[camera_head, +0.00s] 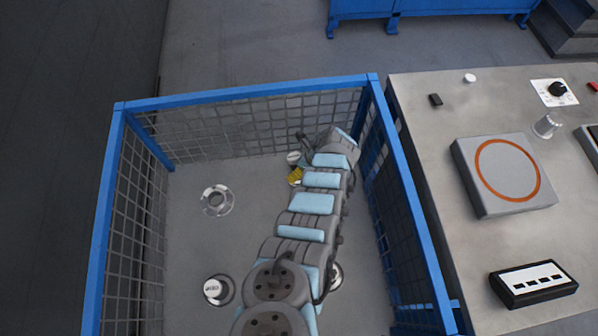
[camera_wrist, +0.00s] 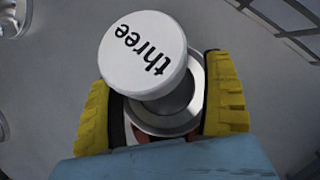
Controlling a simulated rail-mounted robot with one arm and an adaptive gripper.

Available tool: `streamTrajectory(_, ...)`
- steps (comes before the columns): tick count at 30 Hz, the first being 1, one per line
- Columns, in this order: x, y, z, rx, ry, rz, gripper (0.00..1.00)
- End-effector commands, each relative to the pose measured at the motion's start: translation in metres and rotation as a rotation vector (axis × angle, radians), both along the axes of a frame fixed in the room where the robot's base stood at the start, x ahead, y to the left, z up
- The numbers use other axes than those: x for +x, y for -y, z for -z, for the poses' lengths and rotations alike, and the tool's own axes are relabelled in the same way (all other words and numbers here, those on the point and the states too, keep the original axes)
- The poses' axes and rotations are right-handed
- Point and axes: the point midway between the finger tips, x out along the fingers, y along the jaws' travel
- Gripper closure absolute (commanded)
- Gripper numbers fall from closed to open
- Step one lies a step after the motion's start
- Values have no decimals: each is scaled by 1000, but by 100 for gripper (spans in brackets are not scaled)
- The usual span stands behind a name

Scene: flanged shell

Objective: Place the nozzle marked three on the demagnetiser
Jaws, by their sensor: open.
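The nozzle marked three (camera_wrist: 143,55) has a white cap with black lettering and a metal flanged body. In the wrist view it stands between the yellow fingers of my open gripper (camera_wrist: 158,95), its flange close to the right finger; contact cannot be told. In the head view its white top (camera_head: 293,157) shows beside my gripper (camera_head: 296,175), partly hidden by my arm, inside the blue-framed mesh crate (camera_head: 245,94). A grey square block with an orange ring (camera_head: 488,205), apparently the demagnetiser, sits on the bench at right.
Other nozzles in the crate are a metal one (camera_head: 217,200), a white-capped one (camera_head: 214,290) and one partly behind my arm (camera_head: 335,276). The crate's right wall stands between my gripper and the bench (camera_head: 440,150). A black slotted box (camera_head: 533,284) lies at the bench front.

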Motion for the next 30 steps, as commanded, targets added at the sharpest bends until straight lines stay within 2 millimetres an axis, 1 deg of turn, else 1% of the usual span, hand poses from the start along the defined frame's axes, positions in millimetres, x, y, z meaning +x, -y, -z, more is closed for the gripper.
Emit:
streamTrajectory(8,0,0,1,0,0,1,18)
streamTrajectory(9,0,0,1,0,0,1,22)
streamTrajectory(11,0,0,1,0,0,1,39)
streamTrajectory(12,0,0,1,0,0,1,51)
streamTrajectory(14,0,0,1,0,0,1,68)
streamTrajectory(15,0,0,1,0,0,1,79)
streamTrajectory(16,0,-1,1,0,0,1,88)
streamTrajectory(17,0,0,1,0,0,1,91)
streamTrajectory(27,0,-1,0,0,0,1,91)
streamTrajectory(30,0,-1,-3,0,0,1,91)
